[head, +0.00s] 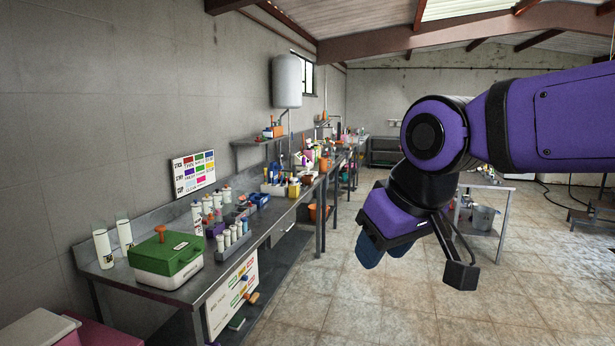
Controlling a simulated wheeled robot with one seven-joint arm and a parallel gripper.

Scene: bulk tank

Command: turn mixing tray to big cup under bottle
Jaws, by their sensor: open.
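I cannot single out the mixing tray, the big cup or the bottle above it. They may be among the small items on the long metal bench (205,290) along the left wall. Several white bottles with grey caps (208,205) stand in rows on it, too small to tell apart. My gripper (384,252) hangs from my purple arm at right of centre, over the open floor.
A green and white box (166,262) with an orange knob and two white cylinders (103,248) stand at the bench's near end. A colour chart (194,174) leans on the wall. A metal table (496,222) with a bucket stands right. The tiled floor (330,300) between is clear.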

